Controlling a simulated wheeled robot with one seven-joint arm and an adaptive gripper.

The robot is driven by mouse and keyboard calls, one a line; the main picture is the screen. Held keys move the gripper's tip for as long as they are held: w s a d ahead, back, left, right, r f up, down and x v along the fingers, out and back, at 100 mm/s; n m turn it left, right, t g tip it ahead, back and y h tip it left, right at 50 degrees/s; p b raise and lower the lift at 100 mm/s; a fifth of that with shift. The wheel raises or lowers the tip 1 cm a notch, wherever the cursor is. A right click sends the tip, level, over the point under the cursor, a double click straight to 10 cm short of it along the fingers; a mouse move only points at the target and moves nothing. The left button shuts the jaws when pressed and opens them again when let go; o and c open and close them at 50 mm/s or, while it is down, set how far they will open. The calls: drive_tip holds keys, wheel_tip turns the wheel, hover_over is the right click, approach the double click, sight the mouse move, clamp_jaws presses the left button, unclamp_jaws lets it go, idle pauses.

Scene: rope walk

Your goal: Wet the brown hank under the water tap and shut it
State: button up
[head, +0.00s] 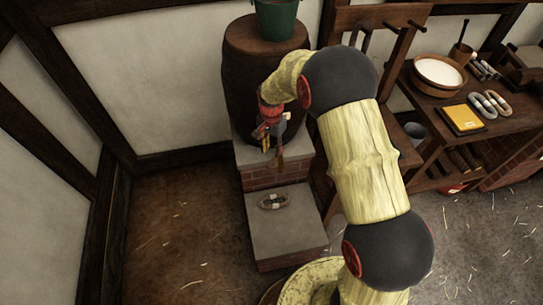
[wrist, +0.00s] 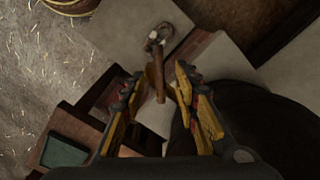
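A small looped hank (head: 273,201), dark brownish with pale bands, lies on the low stone slab (head: 288,238) below the barrel (head: 237,85). It also shows in the wrist view (wrist: 157,36), beyond the fingers. My gripper (head: 267,141) is at the barrel's lower front, above and behind the hank. In the wrist view my gripper (wrist: 158,78) is open, its two fingers apart. A brown wooden piece, apparently the tap (wrist: 155,82), shows between the fingertips; I cannot tell whether they touch it. My gripper and wrist hide most of the tap in the head view. No running water is discernible.
A green bucket (head: 276,18) stands on the barrel. At right, a wooden bench (head: 445,108) holds a pale-filled bowl (head: 438,74), a yellow book-like block (head: 462,120) and more hanks (head: 490,103). The straw-strewn floor left of the slab is clear.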

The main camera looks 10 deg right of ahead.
drive_tip(key=shift+r, duration=2.3)
